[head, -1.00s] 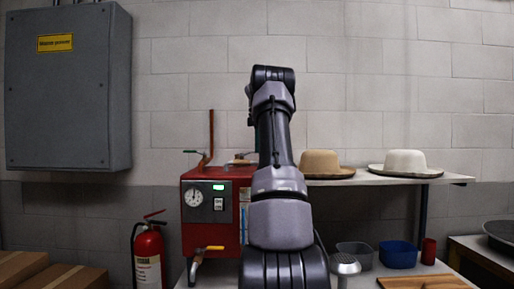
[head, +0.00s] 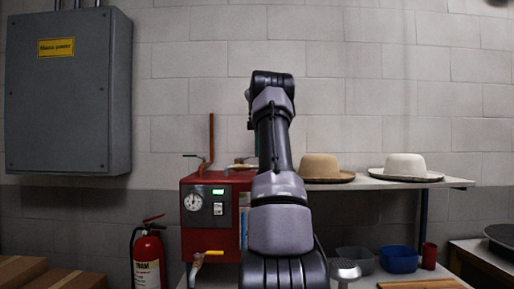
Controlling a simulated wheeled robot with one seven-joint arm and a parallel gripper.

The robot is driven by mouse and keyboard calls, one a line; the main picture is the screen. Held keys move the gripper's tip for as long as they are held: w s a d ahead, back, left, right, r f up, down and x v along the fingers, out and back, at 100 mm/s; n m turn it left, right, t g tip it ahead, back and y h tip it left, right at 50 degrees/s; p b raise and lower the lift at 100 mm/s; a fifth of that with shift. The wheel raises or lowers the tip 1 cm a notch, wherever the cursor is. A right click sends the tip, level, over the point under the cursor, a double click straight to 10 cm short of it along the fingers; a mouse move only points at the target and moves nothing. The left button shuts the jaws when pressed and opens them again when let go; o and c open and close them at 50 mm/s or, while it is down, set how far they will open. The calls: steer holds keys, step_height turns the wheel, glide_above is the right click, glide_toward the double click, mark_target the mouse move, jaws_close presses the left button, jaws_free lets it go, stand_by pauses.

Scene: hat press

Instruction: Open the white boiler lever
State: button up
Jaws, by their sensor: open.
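The red boiler (head: 218,232) stands left of my arm, with a round gauge and a small lit display on its front. A small pale lever (head: 193,156) sticks out to the left at its top, by an upright reddish pipe. A second lever, yellow (head: 214,252), sits on a tap low on the front. My arm rises in front of the boiler's right side. My gripper is not visible; my arm hides what lies behind it.
Two hats, tan (head: 325,168) and cream (head: 404,167), sit on a shelf (head: 450,182) to the right. Below are a blue bowl (head: 398,259), a grey bowl (head: 355,260) and a red cup (head: 429,256). A fire extinguisher (head: 148,262) stands left of the boiler.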

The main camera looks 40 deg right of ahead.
step_height(320, 180, up, 6)
steer(key=shift+r, duration=0.65)
steer(key=shift+a, duration=0.1)
steer(key=s+a+r+m+t, duration=0.1)
steer(key=s+a+m, duration=0.3)
steer(key=a, duration=0.8)
steer(key=s+a+r+m+t, duration=0.1)
steer(key=s+a+r+t, duration=0.1)
steer(key=s+a, duration=0.65)
steer(key=s+a+f+m+t+y, duration=0.2)
steer(key=s+a+f+m+t, duration=0.2)
steer(key=s+a+f+m, duration=0.6)
steer(key=s+a+f, duration=0.5)
steer(key=s+a, duration=0.1)
steer(key=a, duration=0.2)
steer(key=shift+s+a+f, duration=0.15)
steer(key=shift+a+f, duration=0.15)
steer(key=shift+d, duration=0.15)
